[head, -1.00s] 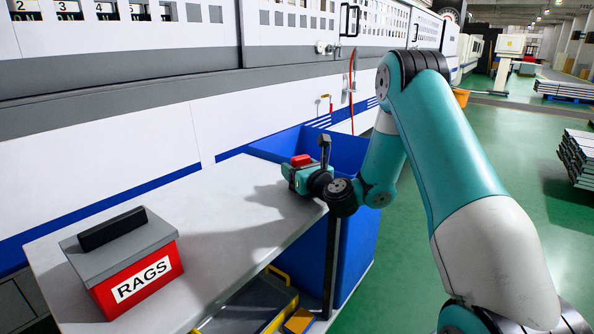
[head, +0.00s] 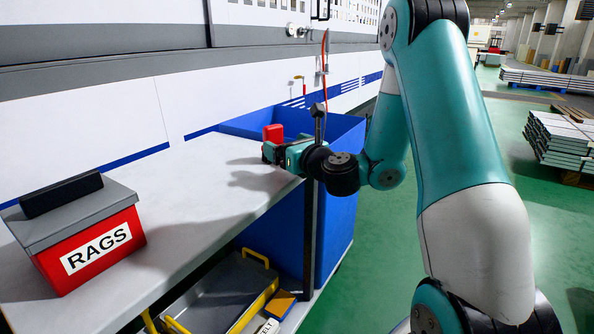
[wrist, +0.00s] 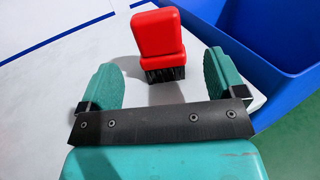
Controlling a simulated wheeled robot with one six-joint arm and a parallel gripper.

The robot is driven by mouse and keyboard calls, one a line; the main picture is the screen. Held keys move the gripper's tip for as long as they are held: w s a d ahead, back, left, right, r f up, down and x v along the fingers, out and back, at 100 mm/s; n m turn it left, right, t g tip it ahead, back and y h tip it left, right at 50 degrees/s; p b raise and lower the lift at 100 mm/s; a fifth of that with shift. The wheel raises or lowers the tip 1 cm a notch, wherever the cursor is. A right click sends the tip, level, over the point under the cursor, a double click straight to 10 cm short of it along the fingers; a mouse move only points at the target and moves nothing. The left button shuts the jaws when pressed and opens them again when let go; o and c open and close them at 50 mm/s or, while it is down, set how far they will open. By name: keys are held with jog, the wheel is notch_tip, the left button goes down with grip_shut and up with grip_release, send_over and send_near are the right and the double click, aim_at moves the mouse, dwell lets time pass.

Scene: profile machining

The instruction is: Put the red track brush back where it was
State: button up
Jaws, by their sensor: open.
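The red track brush (wrist: 158,38) stands upright on the white tabletop, with its red handle up and its black bristles down, near the table's right end. In the wrist view my gripper (wrist: 165,82) is open, with one teal finger on each side and the brush between and just beyond them; both fingers look apart from it. In the head view the brush (head: 273,134) shows as a red block behind my gripper (head: 268,152), which partly hides its lower part.
A red RAGS box (head: 85,232) with a grey lid stands at the table's left. A blue bin (head: 345,140) adjoins the table's right end. A grey tray (head: 215,290) with yellow handles lies below. The white tabletop (head: 190,190) between box and gripper is clear.

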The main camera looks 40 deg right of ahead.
jog(key=s+b, duration=0.3)
jog(key=s, duration=0.1)
jog(key=shift+s+a+f, duration=0.1)
jog(key=shift+s, duration=0.3)
